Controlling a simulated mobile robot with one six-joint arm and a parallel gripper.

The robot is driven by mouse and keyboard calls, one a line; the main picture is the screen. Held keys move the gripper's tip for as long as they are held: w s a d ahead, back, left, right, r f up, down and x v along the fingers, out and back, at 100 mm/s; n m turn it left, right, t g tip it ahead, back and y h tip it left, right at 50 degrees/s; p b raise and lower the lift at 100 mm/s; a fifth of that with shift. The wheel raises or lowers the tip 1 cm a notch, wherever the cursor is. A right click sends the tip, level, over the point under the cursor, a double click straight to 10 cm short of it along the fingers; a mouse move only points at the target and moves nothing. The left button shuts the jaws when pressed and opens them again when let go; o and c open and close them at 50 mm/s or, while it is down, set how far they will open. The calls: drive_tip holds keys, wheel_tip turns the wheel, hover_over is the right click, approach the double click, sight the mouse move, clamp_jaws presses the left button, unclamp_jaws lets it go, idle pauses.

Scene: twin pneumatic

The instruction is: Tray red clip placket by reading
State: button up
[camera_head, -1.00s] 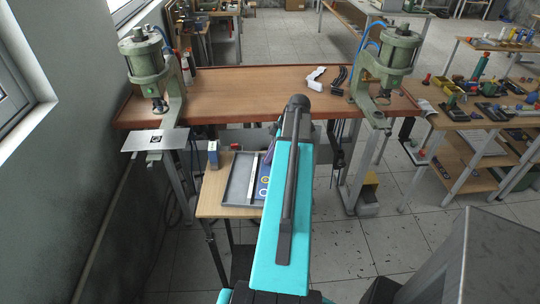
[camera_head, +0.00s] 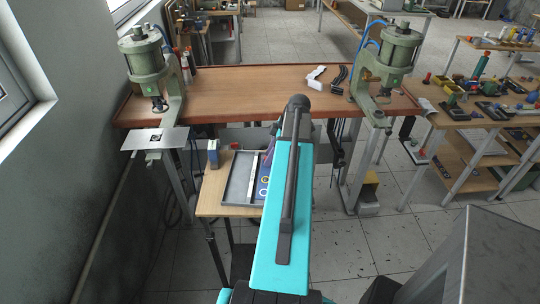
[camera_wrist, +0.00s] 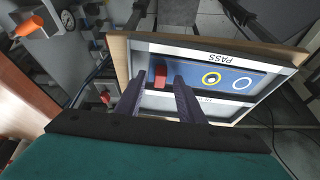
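A grey tray (camera_head: 233,190) lies on a small wooden stand below the bench. In the wrist view it has a blue section (camera_wrist: 192,75) marked PASS, with a yellow ring and a white ring, and a pale section beside it. A small red piece (camera_wrist: 160,74), seemingly the clip, shows over the blue section near the white divider. My gripper (camera_wrist: 158,82) points at the tray with its two dark fingers apart, one on each side of the red piece. I see no finger clearly touching it. In the head view my arm hides most of the gripper and the clip.
Two green presses (camera_head: 148,65) (camera_head: 395,60) stand on the bench (camera_head: 240,88). A pale plate (camera_head: 140,141) juts out under the left press. White and black parts lie on the bench.

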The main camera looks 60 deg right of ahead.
drive_tip(key=b+v, duration=0.3)
drive_tip(key=v, duration=1.1)
idle(0.5)
drive_tip(key=shift+f, duration=0.1)
idle(0.3)
